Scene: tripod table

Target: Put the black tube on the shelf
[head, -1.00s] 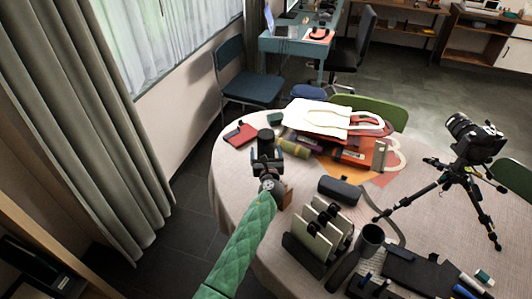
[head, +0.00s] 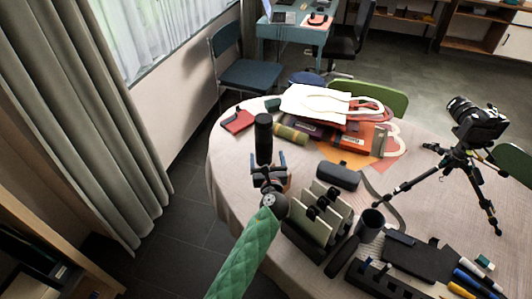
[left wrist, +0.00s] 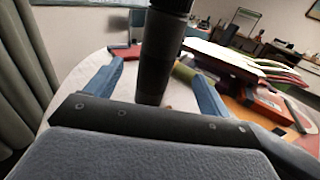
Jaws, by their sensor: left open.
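The black tube (head: 263,138) stands upright near the left edge of the round table (head: 228,185). My left gripper (head: 268,158) is open at the tube's lower part, on the near side. In the left wrist view the tube (left wrist: 160,55) rises between the two blue fingers of the gripper (left wrist: 157,72), with a gap to each side. Its top is cut off by that frame. Wooden shelves show at the lower left (head: 62,262) and in the far right background (head: 488,32). I cannot tell which is the task's shelf. My right gripper does not show.
Close right of my left arm are an upright holder (head: 318,218), a dark case (head: 338,176) and a dark cup (head: 370,222). Behind the tube lie a red notebook (head: 238,121), a green-yellow roll (head: 291,133) and stacked books. A camera tripod (head: 462,160) stands at the right.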

